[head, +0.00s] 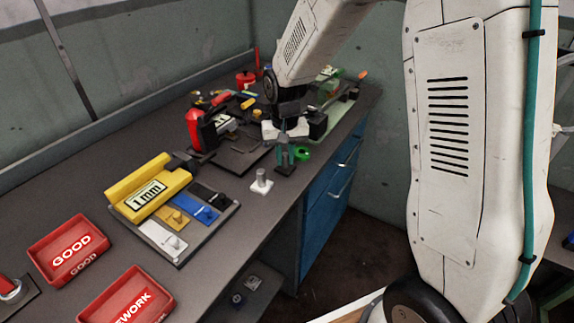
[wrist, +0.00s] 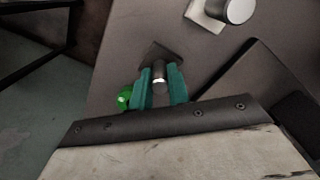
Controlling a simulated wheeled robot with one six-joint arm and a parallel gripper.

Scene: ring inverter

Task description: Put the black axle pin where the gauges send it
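My gripper (head: 285,154) has teal fingers pointing down near the bench's front edge. In the wrist view the fingers (wrist: 161,84) stand on both sides of a dark pin, the black axle pin (wrist: 159,71). The pin is upright on a small dark square base (wrist: 154,51), which also shows in the head view (head: 285,170). I cannot tell whether the fingers press on the pin. A yellow gauge (head: 125,189) reads "1 mm". A red gauge-like device (head: 194,128) stands behind it, its reading unclear. Red trays are marked GOOD (head: 88,234) and, partly cut off, "WORK" (head: 160,292).
A pale pin (head: 261,177) on a white base stands left of my gripper, also in the wrist view (wrist: 239,10). A rack (head: 184,261) holds white, yellow, blue and black plates. A green ring-like thing (head: 303,154) lies close to my fingers. Clutter fills the far bench.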

